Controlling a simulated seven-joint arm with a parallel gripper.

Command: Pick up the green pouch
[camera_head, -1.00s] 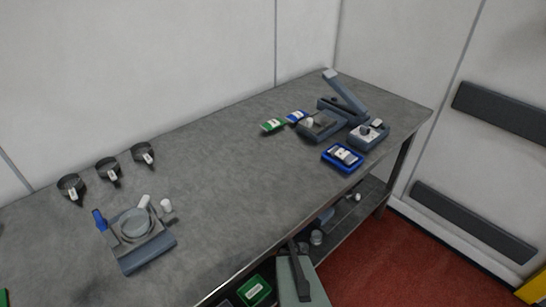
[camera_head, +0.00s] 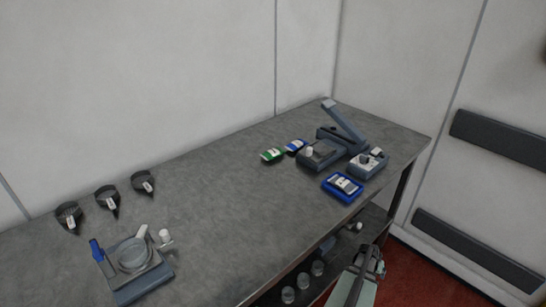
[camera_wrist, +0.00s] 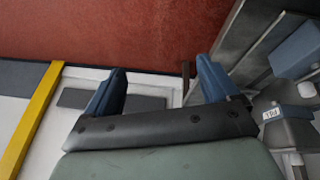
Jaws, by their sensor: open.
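The green pouch (camera_head: 273,155) lies flat on the grey table towards its back edge, with a white label on top. A blue pouch (camera_head: 296,146) lies just to its right. My gripper shows in the wrist view (camera_wrist: 160,85) with its two blue fingers wide apart and nothing between them. In the head view my arm's end is low at the table's front side, right of centre, well away from the green pouch. The green pouch is not visible in the wrist view.
A sealer-like device with a raised lever (camera_head: 343,122) stands right of the pouches. A blue tray (camera_head: 327,188) is nearer the front edge. A scale-like device (camera_head: 117,290) and several dark scoops (camera_head: 107,196) are at left. The middle of the table (camera_head: 215,215) is clear.

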